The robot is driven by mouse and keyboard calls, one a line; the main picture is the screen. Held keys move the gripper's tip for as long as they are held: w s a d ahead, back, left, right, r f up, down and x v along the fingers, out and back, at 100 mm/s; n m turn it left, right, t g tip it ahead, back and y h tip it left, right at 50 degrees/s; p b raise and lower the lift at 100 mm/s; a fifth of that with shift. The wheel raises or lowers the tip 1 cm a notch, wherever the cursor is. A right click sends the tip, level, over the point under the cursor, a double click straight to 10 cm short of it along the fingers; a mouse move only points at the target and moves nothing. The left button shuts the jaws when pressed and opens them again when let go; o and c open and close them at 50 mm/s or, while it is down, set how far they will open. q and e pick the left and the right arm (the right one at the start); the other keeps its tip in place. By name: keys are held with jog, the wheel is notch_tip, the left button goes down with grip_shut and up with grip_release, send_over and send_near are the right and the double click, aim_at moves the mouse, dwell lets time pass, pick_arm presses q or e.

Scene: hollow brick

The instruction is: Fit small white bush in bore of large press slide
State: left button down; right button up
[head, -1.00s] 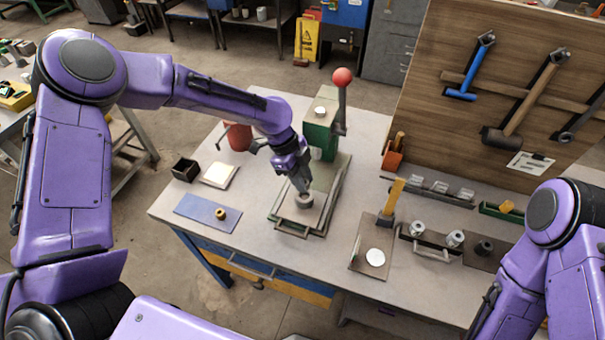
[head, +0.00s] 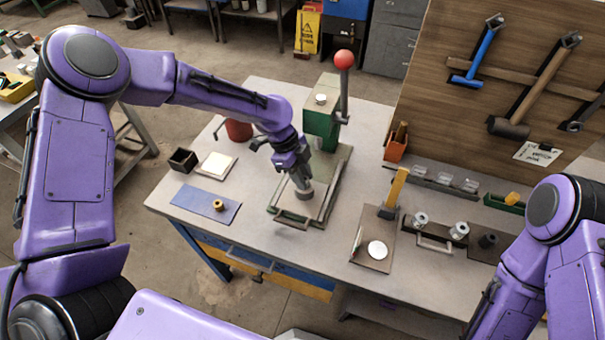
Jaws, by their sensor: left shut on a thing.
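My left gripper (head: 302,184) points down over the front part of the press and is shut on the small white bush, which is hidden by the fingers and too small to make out. The fingertips are at a round grey collar (head: 305,194) on the large press slide (head: 287,214), the flat plate with a front handle below the green press (head: 320,122). Whether the bush is in the bore or above it cannot be told. My right gripper is out of view; only its arm shows at the right.
A blue mat (head: 190,200) with a brass ring (head: 218,205) lies left of the press. A white pad (head: 216,164) and a dark box (head: 183,160) stand behind it. Right are a brown board (head: 368,262) with a white disc (head: 377,250) and a tray of metal parts (head: 434,240).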

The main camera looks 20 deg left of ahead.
pick_arm(q)
jog(key=shift+f+b, duration=0.45)
jog(key=shift+f, duration=0.3)
dwell(0.4)
jog(key=c, duration=0.8)
grip_release()
jog(key=shift+s, duration=0.1)
jog(key=shift+a+r, duration=0.2)
jog(key=shift+r, duration=0.1)
jog(key=shift+b+v, duration=1.1)
jog(key=shift+v, duration=3.95)
jog(key=shift+d, duration=0.15)
